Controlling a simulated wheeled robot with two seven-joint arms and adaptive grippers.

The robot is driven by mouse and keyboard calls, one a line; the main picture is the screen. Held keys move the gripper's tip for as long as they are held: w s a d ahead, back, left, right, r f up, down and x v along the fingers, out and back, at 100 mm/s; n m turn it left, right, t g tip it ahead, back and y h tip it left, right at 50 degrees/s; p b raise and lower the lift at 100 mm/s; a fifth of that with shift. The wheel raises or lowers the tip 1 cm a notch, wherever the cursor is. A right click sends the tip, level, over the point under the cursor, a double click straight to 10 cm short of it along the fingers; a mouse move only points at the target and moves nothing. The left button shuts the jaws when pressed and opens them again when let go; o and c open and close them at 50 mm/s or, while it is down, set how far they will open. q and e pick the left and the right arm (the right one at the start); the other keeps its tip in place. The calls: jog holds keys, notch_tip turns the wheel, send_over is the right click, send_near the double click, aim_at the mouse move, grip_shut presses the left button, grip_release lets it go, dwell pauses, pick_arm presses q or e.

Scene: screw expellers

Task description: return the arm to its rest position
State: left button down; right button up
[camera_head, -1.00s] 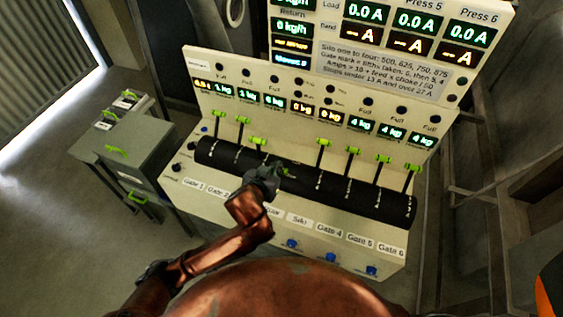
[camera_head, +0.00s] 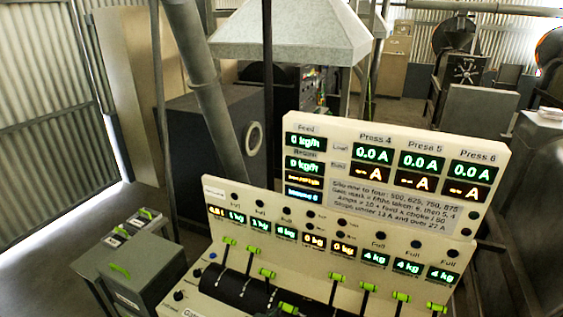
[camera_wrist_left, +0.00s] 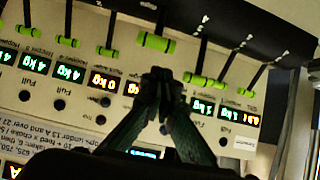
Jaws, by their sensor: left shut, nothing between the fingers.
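My left gripper (camera_wrist_left: 160,75) has its fingertips together with nothing between them. In the left wrist view it is in front of the control panel (camera_wrist_left: 75,115), just below a green-handled lever (camera_wrist_left: 156,42) in the picture; the fingertips look apart from the handle. In the head view only a dark bit of the gripper shows at the bottom edge, beside a green lever handle (camera_head: 288,308). The rest of my left arm is out of the head view. My right gripper is not seen.
The control console (camera_head: 345,250) has several green-handled levers over a black drum (camera_head: 232,287), close to my left gripper. A grey cabinet (camera_head: 150,280) stands at its left. A tall display board (camera_head: 400,180) rises behind. Bare floor lies at the far left.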

pick_arm(q)
jog(key=s+a+f+n+g+y, duration=0.2)
jog(key=s+a+f, duration=0.4)
jog(key=a+f, duration=0.3)
jog(key=s+a+f+n+g+y, duration=0.1)
jog(key=s+a+f, duration=0.5)
jog(key=a, duration=0.6)
jog(key=s+a+f+n+g+y, duration=0.1)
jog(key=s+a+f+g, duration=0.1)
jog(key=s+a+f, duration=0.35)
jog(key=s+a+f+g+y, duration=0.1)
jog(key=s+a+f+g, duration=0.1)
jog(key=s+a, duration=0.7)
jog(key=s+d+f+g+b, duration=0.1)
jog(key=s+d+f+b, duration=0.15)
jog(key=f, duration=1.55)
jog(key=s+d+f+b, duration=0.1)
jog(key=s+f+b, duration=0.15)
jog(key=f, duration=1.55)
jog(key=s+f+m+g+b, duration=0.1)
jog(key=s+f+b, duration=0.3)
jog(key=s+f, duration=1.4)
notch_tip(320, 180, down, 2)
jog(key=shift+f+h, duration=0.15)
jog(key=shift+h, duration=0.15)
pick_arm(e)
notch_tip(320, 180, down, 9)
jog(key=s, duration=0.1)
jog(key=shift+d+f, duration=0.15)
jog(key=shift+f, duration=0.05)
